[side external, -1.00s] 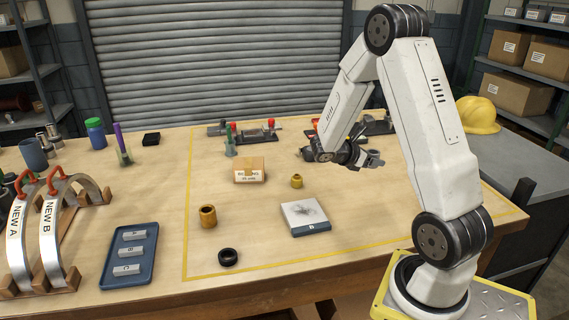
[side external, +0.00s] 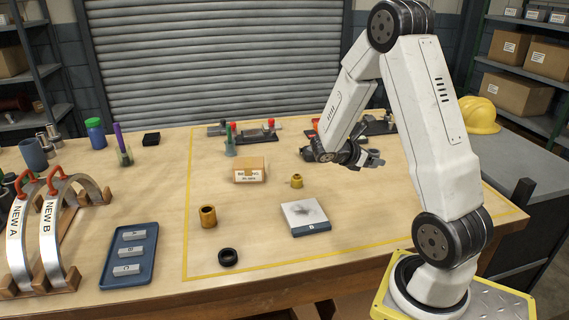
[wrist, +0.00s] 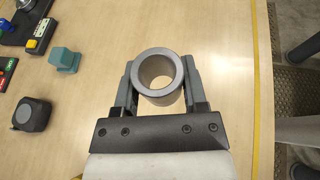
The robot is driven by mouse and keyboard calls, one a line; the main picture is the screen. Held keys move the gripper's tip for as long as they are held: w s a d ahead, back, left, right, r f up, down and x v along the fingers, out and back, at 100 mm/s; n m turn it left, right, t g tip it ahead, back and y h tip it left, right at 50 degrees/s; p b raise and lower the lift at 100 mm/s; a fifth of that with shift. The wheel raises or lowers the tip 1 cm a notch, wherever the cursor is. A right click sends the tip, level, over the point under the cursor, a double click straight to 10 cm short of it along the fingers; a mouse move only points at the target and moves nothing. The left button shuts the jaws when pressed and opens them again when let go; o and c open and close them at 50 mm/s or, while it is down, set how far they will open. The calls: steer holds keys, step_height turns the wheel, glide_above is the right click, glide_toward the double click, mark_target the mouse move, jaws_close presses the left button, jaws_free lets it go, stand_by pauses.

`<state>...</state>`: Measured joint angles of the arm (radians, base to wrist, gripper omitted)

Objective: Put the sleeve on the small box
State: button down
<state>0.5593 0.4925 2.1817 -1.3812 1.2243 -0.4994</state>
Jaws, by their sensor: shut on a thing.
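A grey metal sleeve (wrist: 160,72), a hollow ring with a wide bore, sits between the two fingers of my gripper (wrist: 160,85) in the wrist view. The fingers are shut on its outer sides, and I look down into its open end. In the side view my gripper (side external: 372,160) is at the right part of the table; the sleeve is too small to make out clearly there. A small cardboard box (side external: 249,175) with a white label stands near the middle of the table, well to the left of my gripper.
A brass bushing (side external: 208,216), a smaller brass part (side external: 296,181), a black ring (side external: 228,257) and a white block (side external: 305,217) stand around the box. A blue tray (side external: 130,255) lies at left. A teal block (wrist: 65,60) and a black part (wrist: 32,114) lie left of my gripper.

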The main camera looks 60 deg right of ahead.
steer(key=w+a+r+n+t, duration=0.2)
steer(key=w+a+n+t, duration=0.2)
steer(key=w, duration=0.4)
steer(key=w+a+r+n+t+y, duration=0.1)
steer(key=w+a+r+n+t, duration=0.1)
steer(key=w+a+n+t, duration=0.2)
steer(key=w+a+r+n+t, duration=0.2)
steer(key=w+a+n+t, duration=0.2)
steer(key=w+n+t, duration=0.3)
steer(key=w+t, duration=0.1)
steer(key=w, duration=0.4)
steer(key=shift+w+r+t+y, duration=0.15)
steer(key=shift+w+t+y, duration=0.05)
steer(key=shift+t+y, duration=0.2)
glide_above(249, 163)
steer(key=s, duration=0.1)
step_height(249, 163, down, 8)
steer(key=shift+f, duration=0.1)
steer(key=shift+w+d+f, duration=0.15)
steer(key=shift+w+f, duration=0.35)
steer(key=shift+f, duration=0.05)
steer(key=shift+f, duration=0.1)
